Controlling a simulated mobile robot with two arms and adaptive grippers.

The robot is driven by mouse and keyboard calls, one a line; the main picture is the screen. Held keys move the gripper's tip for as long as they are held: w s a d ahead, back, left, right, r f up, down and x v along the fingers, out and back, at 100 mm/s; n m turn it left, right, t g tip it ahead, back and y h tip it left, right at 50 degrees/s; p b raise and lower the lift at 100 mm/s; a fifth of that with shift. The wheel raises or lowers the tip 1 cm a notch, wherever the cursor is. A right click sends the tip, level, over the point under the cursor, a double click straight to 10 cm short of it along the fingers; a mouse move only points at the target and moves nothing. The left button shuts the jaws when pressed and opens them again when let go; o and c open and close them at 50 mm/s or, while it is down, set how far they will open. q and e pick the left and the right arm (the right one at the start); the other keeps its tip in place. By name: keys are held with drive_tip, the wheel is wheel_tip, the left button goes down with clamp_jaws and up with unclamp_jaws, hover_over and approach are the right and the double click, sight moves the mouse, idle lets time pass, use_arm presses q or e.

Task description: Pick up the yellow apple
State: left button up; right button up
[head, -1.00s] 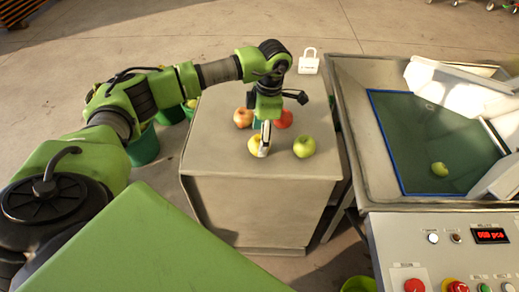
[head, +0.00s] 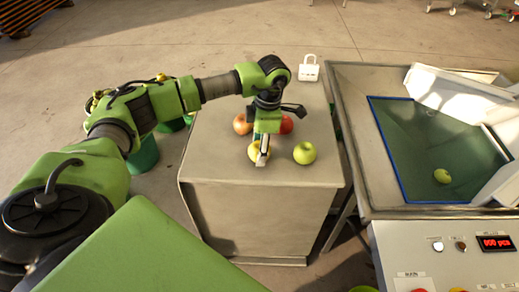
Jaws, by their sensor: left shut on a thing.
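The yellow apple (head: 253,152) sits at the front part of the grey cabinet top (head: 220,168), partly hidden by my gripper. My left gripper (head: 262,158) points down at it from above and is shut on it. The apple appears to be at the level of the cabinet top; I cannot tell whether it touches the surface. My right gripper is not in view.
A green apple (head: 304,153) stands close to the right of my gripper. A red apple (head: 286,124) and a reddish-yellow apple (head: 241,125) are behind it. A padlock-shaped white object (head: 309,69) is at the back. A press tray (head: 350,120) with a green apple (head: 442,176) stands right.

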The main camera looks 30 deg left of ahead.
use_arm(q)
drive_tip(key=shift+r, duration=0.55)
wheel_tip(320, 180, up, 3)
drive_tip(key=p, duration=0.2)
drive_tip(key=shift+f+p, duration=0.1)
drive_tip(key=shift+p, duration=0.2)
drive_tip(key=s+d+r+p, duration=0.7)
drive_tip(key=s+d+r, duration=0.2)
drive_tip(key=d, duration=0.1)
drive_tip(key=shift+s+p, duration=0.3)
drive_tip(key=shift+p, duration=0.05)
drive_tip(key=shift+d, duration=0.1)
